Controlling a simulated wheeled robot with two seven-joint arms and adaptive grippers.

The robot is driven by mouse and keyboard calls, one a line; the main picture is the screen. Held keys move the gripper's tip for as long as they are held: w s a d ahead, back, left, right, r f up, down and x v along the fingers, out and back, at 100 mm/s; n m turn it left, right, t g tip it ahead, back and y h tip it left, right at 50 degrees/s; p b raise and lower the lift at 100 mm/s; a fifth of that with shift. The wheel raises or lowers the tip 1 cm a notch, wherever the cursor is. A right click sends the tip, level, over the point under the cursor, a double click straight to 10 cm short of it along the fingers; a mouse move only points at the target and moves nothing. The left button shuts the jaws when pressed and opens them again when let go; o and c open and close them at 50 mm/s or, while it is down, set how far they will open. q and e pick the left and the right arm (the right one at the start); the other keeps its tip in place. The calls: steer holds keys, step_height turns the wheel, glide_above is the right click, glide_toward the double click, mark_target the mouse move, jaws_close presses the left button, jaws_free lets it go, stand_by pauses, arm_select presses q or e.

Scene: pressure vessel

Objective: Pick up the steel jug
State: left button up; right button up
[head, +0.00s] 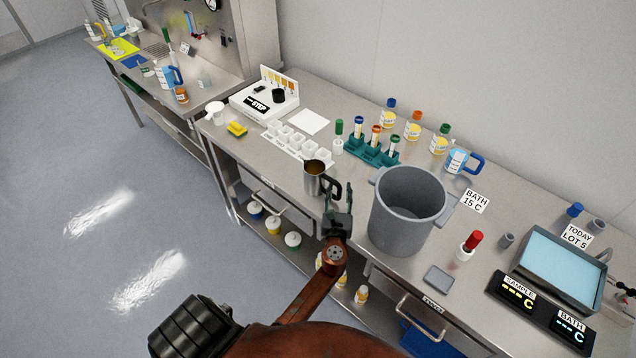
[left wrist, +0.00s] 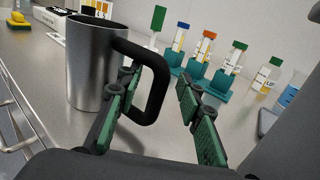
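The steel jug (head: 312,184) stands upright near the front edge of the steel bench in the head view, with its black handle (head: 331,187) toward the right. My left gripper (head: 338,203) is just to the right of the jug, at the handle. In the left wrist view the jug (left wrist: 92,70) is at the left and its handle (left wrist: 157,88) shows between the two green-padded fingers. The left gripper (left wrist: 158,110) is open, with a clear gap between the right finger and the handle. Whether the left finger touches the handle I cannot tell. My right gripper is not in view.
A large grey pot (head: 400,212) stands close to the right of my left gripper. Behind are a green rack (head: 368,152) with tubes, a row of white cups (head: 297,143) and several bottles. A blue-handled beaker (head: 459,161) stands at the back.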

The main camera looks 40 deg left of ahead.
arm_select(q)
steer(key=shift+c, duration=0.6)
jaws_close()
steer(key=shift+r, duration=0.1)
